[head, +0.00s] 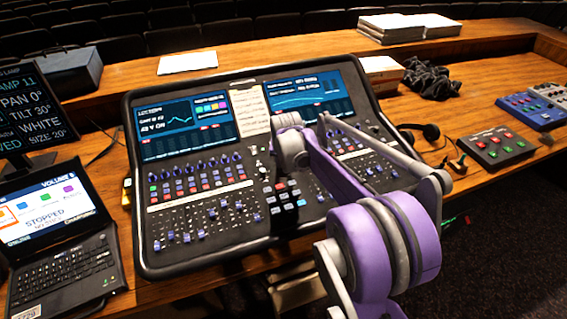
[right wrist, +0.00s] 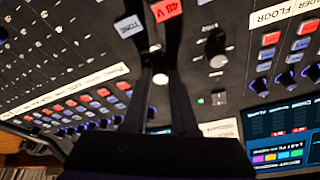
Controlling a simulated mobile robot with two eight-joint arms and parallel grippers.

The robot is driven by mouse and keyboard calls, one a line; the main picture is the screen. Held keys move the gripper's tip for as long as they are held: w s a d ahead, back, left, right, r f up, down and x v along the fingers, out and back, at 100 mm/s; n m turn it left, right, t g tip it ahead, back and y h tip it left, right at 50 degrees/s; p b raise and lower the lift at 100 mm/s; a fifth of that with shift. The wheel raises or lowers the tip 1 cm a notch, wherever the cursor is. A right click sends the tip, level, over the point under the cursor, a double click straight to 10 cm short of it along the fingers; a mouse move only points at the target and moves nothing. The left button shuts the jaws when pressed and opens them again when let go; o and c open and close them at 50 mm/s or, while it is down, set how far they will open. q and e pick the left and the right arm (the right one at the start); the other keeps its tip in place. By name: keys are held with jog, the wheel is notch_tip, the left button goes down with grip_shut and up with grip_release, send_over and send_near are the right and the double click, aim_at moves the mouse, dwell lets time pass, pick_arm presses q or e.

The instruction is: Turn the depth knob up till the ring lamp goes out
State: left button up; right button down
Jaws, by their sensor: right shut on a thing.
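The mixing desk (head: 200,262) fills the middle of the head view. My right gripper (right wrist: 157,45) reaches down to its panel, with two dark fingers seen close in the right wrist view. It is shut on a small control whose body and label the fingers hide; I cannot read whether it is the depth knob. A dark knob (right wrist: 215,45) with a white label stands free to the right of the fingers. A small green light (right wrist: 200,100) glows near there. I cannot make out the ring lamp. My left gripper is out of view.
A laptop (head: 62,262) and a dark monitor (head: 28,110) stand left of the desk. A small button box (head: 495,147), a headset (head: 430,131) and a black cloth (head: 432,80) lie to the right. Rows of other knobs and buttons crowd the panel around my gripper.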

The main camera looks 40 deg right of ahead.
jog(key=c, duration=0.7)
grip_release()
jog(key=shift+r, duration=0.1)
jog(key=v, duration=1)
jog(key=shift+s+r, duration=0.2)
jog(key=shift+r, duration=0.05)
jog(key=s+a+f+n+y, duration=0.1)
jog(key=s+a+f+n, duration=0.3)
jog(key=s+a, duration=0.7)
jog(key=s+a+f+n+t+y, duration=0.1)
jog(key=s+a+f+n, duration=0.4)
jog(key=s+a+f, duration=0.3)
jog(key=s+a, duration=0.2)
jog(key=a, duration=0.1)
jog(key=shift+s+a+f+t+y, duration=0.2)
jog(key=shift+s+f+t+y, duration=0.1)
jog(key=shift+s, duration=0.1)
